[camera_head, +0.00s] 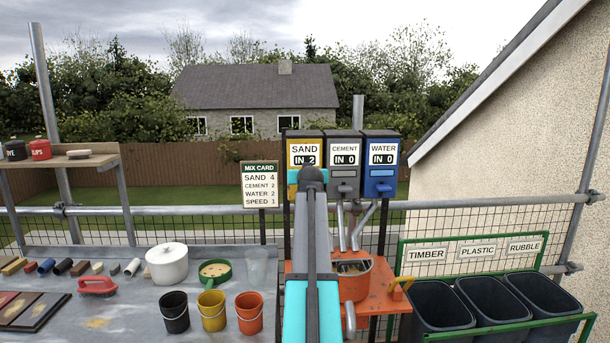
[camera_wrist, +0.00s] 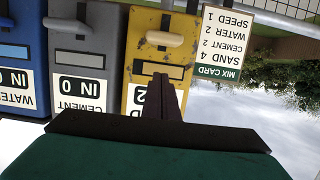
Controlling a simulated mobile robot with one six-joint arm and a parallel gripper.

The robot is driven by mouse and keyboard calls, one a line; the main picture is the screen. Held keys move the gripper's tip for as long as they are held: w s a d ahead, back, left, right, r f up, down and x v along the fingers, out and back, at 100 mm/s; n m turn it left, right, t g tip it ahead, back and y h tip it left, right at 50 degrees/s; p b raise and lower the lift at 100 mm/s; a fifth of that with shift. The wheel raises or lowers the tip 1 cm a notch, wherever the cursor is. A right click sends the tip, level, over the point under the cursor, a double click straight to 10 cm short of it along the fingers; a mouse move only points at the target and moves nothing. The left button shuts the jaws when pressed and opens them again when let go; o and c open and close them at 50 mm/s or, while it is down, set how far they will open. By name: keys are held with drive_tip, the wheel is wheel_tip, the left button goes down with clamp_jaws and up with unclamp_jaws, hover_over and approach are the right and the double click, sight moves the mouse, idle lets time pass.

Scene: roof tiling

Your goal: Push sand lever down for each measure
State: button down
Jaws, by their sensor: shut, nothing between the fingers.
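The yellow sand dispenser (camera_head: 305,146) hangs at the left of a row of three, and its counter reads IN 2. The wrist view is upside down and shows the same yellow sand dispenser (camera_wrist: 160,60) with its pale lever (camera_wrist: 165,38). My gripper (camera_wrist: 163,82) is shut and empty in front of its face. The fingertips overlap the counter label and sit apart from the lever in the picture, on the label side of it. In the head view my arm hides the sand lever. The mix card (camera_head: 261,185) reads sand 4, cement 2, water 2, speed 1.
The grey cement dispenser (camera_head: 343,160) and blue water dispenser (camera_head: 380,160) both read IN 0. The bench (camera_head: 125,320) at left holds tools and buckets. Dark bins (camera_head: 440,306) stand at right.

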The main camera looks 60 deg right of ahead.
drive_tip(key=shift+f+p, duration=0.65)
drive_tip(key=shift+f, duration=1.35)
drive_tip(key=shift+f+b, duration=1.3)
drive_tip(key=shift+f, duration=0.6)
drive_tip(key=s+a+r+b, duration=0.1)
drive_tip(key=s+a+r, duration=0.4)
drive_tip(key=a+r, duration=0.2)
drive_tip(key=shift+s+a, duration=0.35)
drive_tip(key=shift+a, duration=0.15)
